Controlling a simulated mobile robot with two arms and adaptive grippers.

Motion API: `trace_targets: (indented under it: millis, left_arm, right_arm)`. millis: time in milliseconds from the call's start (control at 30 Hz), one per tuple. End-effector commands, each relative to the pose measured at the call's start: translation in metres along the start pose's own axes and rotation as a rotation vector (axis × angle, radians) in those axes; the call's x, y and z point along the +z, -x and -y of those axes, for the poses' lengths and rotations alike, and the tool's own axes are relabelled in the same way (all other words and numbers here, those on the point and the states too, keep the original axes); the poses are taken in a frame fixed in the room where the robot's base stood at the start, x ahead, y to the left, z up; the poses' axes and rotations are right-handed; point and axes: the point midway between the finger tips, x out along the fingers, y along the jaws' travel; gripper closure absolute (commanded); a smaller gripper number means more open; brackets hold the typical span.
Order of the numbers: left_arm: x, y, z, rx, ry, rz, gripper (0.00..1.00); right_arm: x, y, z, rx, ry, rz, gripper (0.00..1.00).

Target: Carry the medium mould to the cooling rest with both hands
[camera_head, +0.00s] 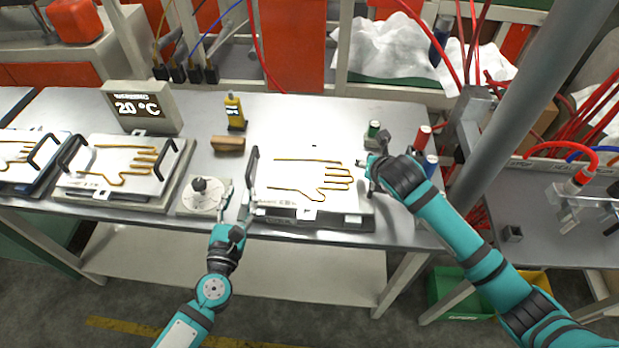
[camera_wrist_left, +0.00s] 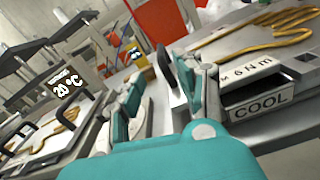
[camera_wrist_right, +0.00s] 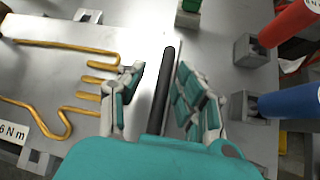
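The medium mould (camera_head: 285,172) is a pale plate with a gold hand outline, and its label (camera_wrist_left: 247,65) reads "M 6 N m". It appears to sit flat on the cooling rest (camera_head: 350,222), marked "COOL" (camera_wrist_left: 258,107) in the left wrist view. My left gripper (camera_head: 237,192) is open by the mould's left black handle (camera_head: 253,165), which shows just beyond the spread fingers. My right gripper (camera_head: 374,172) is open, with the right black handle (camera_wrist_right: 162,92) between its spread fingers and gaps on both sides. The head view partly hides that handle behind the gripper.
Two similar moulds (camera_head: 103,158) (camera_head: 18,160) stand on the left. A round dial base (camera_head: 203,198) is close to my left gripper. Red (camera_head: 423,137) and blue (camera_head: 430,166) cylinders stand right.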

Motion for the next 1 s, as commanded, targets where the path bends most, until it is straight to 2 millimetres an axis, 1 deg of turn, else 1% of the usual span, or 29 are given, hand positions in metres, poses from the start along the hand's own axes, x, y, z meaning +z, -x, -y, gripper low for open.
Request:
trace_targets:
  millis: [33, 133, 233, 333, 467, 700, 833, 1000]
  left_arm:
    - [-0.001, 0.008, 0.0, -0.001, 0.0, -0.002, 0.64]
    - [0.0, 0.017, 0.0, 0.0, 0.0, 0.0, 0.64]
    - [0.0, 0.021, 0.0, 0.0, 0.0, 0.001, 0.64]
    - [0.001, 0.023, 0.0, 0.0, 0.001, 0.001, 0.64]
    - [0.001, 0.022, 0.0, 0.0, 0.001, 0.001, 0.64]
    - [0.0, 0.022, 0.0, 0.0, 0.001, 0.001, 0.64]
    - [0.0, 0.022, 0.0, 0.0, 0.001, 0.001, 0.64]
    - [0.0, 0.022, 0.0, 0.0, 0.001, 0.001, 0.64]
  right_arm:
    - [0.0, 0.0, 0.0, 0.0, 0.0, 0.0, 0.66]
    - [0.0, 0.0, 0.0, -0.001, 0.0, 0.0, 0.66]
    - [0.0, 0.002, 0.0, 0.0, 0.001, 0.001, 0.66]
    - [0.001, 0.011, 0.001, 0.001, 0.002, 0.002, 0.66]
    - [0.001, 0.035, 0.001, 0.001, 0.003, 0.003, 0.66]
    - [0.001, 0.087, 0.0, 0.002, 0.002, 0.003, 0.66]
    - [0.0, 0.106, 0.0, 0.001, 0.001, 0.002, 0.66]
    - [0.0, 0.119, 0.0, 0.0, 0.001, 0.001, 0.66]
